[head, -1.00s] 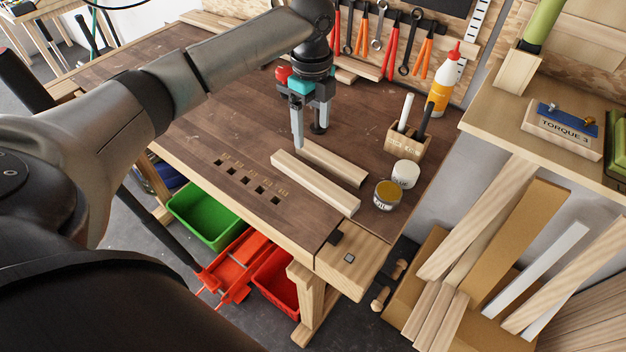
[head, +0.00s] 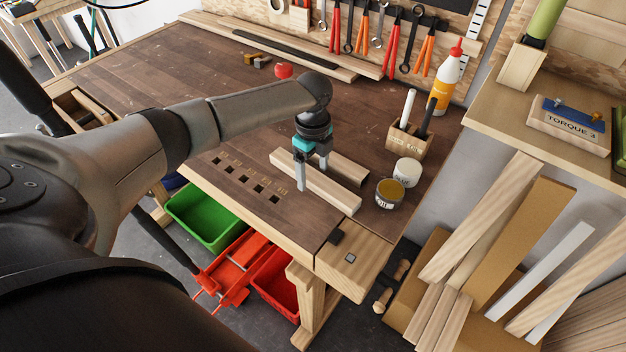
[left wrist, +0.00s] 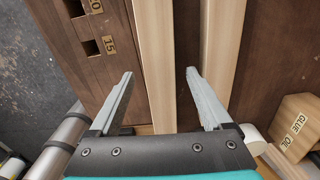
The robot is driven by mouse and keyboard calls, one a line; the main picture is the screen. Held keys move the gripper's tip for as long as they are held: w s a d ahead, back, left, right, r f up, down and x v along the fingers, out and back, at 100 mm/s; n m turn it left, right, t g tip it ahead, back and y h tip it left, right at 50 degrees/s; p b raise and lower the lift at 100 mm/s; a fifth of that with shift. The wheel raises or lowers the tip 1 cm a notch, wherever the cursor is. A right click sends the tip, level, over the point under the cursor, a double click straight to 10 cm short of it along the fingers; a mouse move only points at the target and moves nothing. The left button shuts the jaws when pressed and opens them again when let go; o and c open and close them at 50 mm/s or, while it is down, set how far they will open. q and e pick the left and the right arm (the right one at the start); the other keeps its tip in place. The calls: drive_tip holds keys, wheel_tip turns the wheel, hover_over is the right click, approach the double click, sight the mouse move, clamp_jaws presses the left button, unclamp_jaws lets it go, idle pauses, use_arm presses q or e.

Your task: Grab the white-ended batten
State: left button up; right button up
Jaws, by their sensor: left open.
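Two pale wooden battens lie side by side on the bench, with a narrow gap between them. The near batten (head: 335,193) also shows in the left wrist view (left wrist: 155,40). The far batten (head: 350,170) is on the right in the left wrist view (left wrist: 224,35). I cannot make out a white end on either one. My left gripper (head: 311,172) is open over the near batten. In the left wrist view its fingers (left wrist: 160,72) stand on either side of that batten, one of them at the gap. My right gripper is out of view.
A tin (head: 389,192), a white cup (head: 407,171) and a wooden marker holder (head: 407,142) stand right of the battens. The brown workbench (head: 225,110) is mostly clear to the back left. Square holes (head: 259,188) line its front edge.

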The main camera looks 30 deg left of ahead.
use_arm(q)
drive_tip(key=shift+f, duration=0.25)
clamp_jaws()
idle(0.5)
